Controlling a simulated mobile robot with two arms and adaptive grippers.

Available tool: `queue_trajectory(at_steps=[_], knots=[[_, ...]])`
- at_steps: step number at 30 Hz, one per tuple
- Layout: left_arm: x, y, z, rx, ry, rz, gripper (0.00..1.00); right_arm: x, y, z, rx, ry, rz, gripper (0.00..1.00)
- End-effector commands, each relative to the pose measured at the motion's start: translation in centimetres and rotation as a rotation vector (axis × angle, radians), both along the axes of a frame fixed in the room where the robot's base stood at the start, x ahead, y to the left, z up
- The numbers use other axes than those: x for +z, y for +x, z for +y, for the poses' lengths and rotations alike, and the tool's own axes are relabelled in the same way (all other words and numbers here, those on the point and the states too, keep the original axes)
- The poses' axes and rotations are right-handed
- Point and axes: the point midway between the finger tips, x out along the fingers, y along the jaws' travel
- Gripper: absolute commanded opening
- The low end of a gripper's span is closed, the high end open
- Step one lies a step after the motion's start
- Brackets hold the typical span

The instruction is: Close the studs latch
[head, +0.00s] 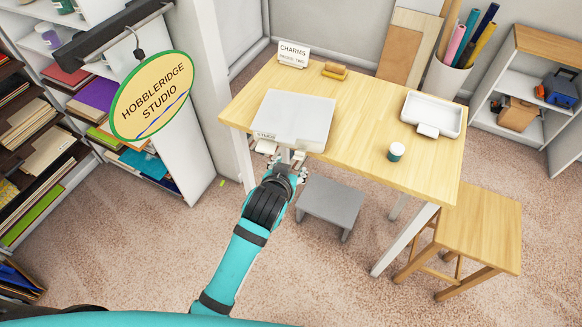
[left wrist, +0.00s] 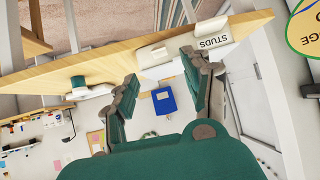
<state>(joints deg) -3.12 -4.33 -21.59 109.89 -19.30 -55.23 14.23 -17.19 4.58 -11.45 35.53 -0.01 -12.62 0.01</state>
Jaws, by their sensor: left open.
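The white studs box (head: 297,108) sits at the table's front left edge, its lid lying flat on top. Its STUDS label (head: 265,135) also shows in the left wrist view (left wrist: 213,42). A pale tab (head: 266,147), seemingly part of the latch, shows at the front below the label; the gripper partly hides this area. My left gripper (head: 287,168) is just in front of the box, below its top. In the left wrist view the two fingers (left wrist: 163,80) are spread, with a white block (left wrist: 154,55) beyond the gap. I see no contact. My right gripper is not in view.
On the wooden table (head: 370,122) stand an open white tray (head: 432,112), a small jar (head: 396,152), a CHARMS sign (head: 293,53) and a brown-yellow block (head: 335,71). A grey stool (head: 331,203) is under the table, a wooden stool (head: 477,228) at right. A hanging sign (head: 152,97) is at left.

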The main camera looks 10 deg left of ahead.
Motion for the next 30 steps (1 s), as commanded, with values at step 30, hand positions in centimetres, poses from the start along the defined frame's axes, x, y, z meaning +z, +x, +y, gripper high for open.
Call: queue_trajectory(at_steps=[30], knots=[[-7.6, -5.3, 0.4, -0.939, 2.959, -0.326, 0.50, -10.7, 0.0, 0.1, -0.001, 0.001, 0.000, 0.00]])
